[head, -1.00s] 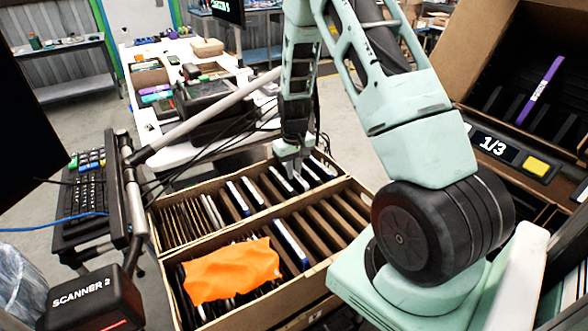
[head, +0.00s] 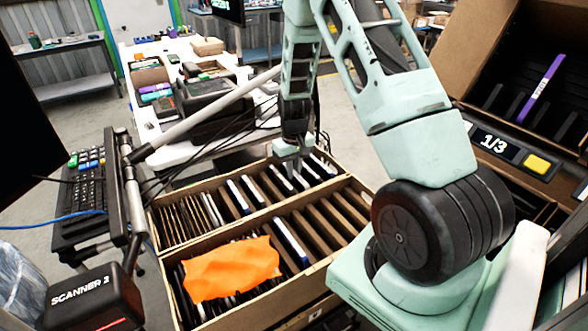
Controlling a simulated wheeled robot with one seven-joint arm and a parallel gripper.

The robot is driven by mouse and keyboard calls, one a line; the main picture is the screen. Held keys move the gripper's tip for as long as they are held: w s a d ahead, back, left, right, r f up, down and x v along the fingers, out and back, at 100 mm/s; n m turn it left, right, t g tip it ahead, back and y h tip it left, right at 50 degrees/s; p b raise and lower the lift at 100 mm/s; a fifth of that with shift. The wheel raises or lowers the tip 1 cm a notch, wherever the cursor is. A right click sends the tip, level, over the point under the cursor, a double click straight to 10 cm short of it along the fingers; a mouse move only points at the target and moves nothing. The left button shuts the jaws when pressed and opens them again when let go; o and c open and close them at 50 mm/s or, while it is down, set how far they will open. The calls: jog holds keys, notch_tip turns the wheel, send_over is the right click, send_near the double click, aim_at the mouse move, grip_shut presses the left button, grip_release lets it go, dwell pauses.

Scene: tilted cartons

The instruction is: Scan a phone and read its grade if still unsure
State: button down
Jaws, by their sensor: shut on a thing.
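My gripper (head: 294,163) points down into the far row of the divided carton (head: 262,308). It is shut on a phone (head: 299,182) that stands among other phones in the slots; how far the phone is raised cannot be told. Several dark and white-edged phones (head: 236,198) stand upright in that row. The near row holds more phones, one with a pale edge (head: 291,242). The scanner (head: 92,301), a black box labelled SCANNER 2 with a red line, is at the lower left. No grade is readable.
An orange cloth (head: 232,268) lies over part of the near row. A keyboard (head: 86,207) and a grey pole (head: 208,115) are at the left.

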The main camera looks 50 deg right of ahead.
jog(key=c, duration=1.3)
grip_release()
jog(key=shift+c, duration=0.2)
notch_tip(320, 180, up, 26)
jog(key=p, duration=0.6)
jog(key=shift+r, duration=0.2)
